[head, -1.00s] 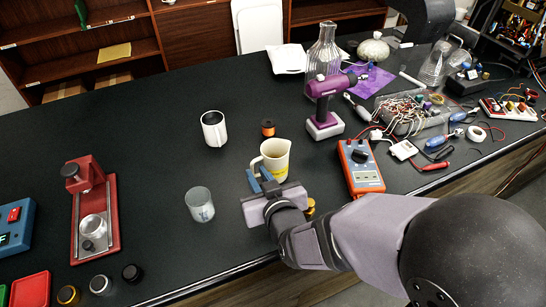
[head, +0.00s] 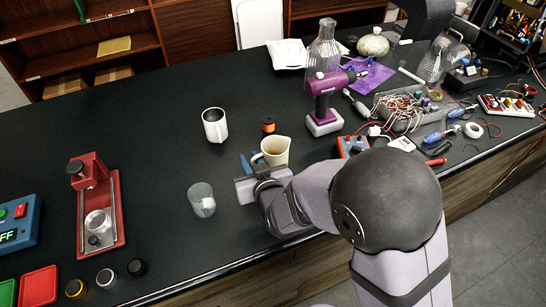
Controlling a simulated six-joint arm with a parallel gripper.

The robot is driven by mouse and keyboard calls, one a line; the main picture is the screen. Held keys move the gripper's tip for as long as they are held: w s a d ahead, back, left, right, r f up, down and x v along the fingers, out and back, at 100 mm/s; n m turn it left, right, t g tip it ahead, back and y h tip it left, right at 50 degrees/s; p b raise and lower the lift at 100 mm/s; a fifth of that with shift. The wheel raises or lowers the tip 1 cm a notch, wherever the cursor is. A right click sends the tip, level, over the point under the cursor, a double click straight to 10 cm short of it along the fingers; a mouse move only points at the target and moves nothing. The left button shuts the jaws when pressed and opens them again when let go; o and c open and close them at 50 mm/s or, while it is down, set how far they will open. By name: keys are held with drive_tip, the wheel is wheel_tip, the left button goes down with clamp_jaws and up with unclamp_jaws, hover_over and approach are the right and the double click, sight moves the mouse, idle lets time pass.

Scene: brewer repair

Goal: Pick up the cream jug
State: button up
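The cream jug (head: 277,150) stands upright on the dark bench, its handle on the left side. My gripper (head: 251,164) is low over the bench, just left of and in front of the jug. Its blue fingers stand apart, pointing away from the bench's front edge, beside the jug's handle. The fingers look open; whether either one touches the handle cannot be told at this size.
A clear glass (head: 202,200) stands close left of my gripper. A white mug (head: 214,125) and an orange-black spool (head: 268,124) stand behind. A purple drill (head: 324,103) and an orange multimeter (head: 352,145) are right of the jug. Open bench lies left of the mug.

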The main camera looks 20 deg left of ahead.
drive_tip(key=shift+x, duration=0.95)
clamp_jaws()
drive_tip(key=shift+r, duration=0.15)
wheel_tip(320, 180, up, 10)
drive_tip(key=shift+b, duration=0.35)
idle(0.5)
